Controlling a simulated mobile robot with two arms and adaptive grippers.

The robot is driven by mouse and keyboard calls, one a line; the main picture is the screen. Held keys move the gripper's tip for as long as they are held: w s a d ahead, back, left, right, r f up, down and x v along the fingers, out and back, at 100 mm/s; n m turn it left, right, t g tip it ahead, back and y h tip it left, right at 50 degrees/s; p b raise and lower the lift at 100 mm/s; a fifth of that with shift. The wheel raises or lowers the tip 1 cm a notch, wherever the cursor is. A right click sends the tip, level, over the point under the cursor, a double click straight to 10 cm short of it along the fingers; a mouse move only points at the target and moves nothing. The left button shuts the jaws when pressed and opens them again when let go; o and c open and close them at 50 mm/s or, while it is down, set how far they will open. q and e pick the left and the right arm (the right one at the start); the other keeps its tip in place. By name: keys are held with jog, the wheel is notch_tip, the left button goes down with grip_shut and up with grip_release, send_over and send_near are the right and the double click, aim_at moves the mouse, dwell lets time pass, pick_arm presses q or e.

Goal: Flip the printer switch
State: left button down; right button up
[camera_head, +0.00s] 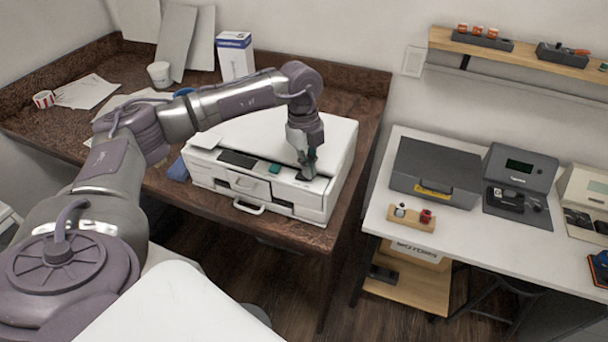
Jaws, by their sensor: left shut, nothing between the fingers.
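A white printer (318,197) stands on the brown desk, with a dark display and a small green-teal part on its front panel. My left arm reaches in from the left over the printer. My left gripper (307,172) is shut and empty, pointing down at the right part of the printer's front panel. Its fingertips are at or just above the panel; I cannot tell whether they touch it. The switch cannot be made out and may be hidden behind the fingertips. My right gripper is not in view.
The brown desk (60,137) also holds papers, a white cup (159,75) and a blue-white box (236,57). On the right, a white table (463,225) carries a grey case (433,172) and a soldering station (520,170). A gap separates desk and table.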

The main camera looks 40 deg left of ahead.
pick_arm(q)
jog(key=shift+f, duration=0.45)
jog(key=shift+s+r, duration=0.1)
jog(key=shift+r, duration=0.05)
jog(key=shift+r+p, duration=0.65)
jog(key=shift+r, duration=0.2)
jog(key=shift+r+p, duration=1.8)
jog(key=shift+r, duration=0.8)
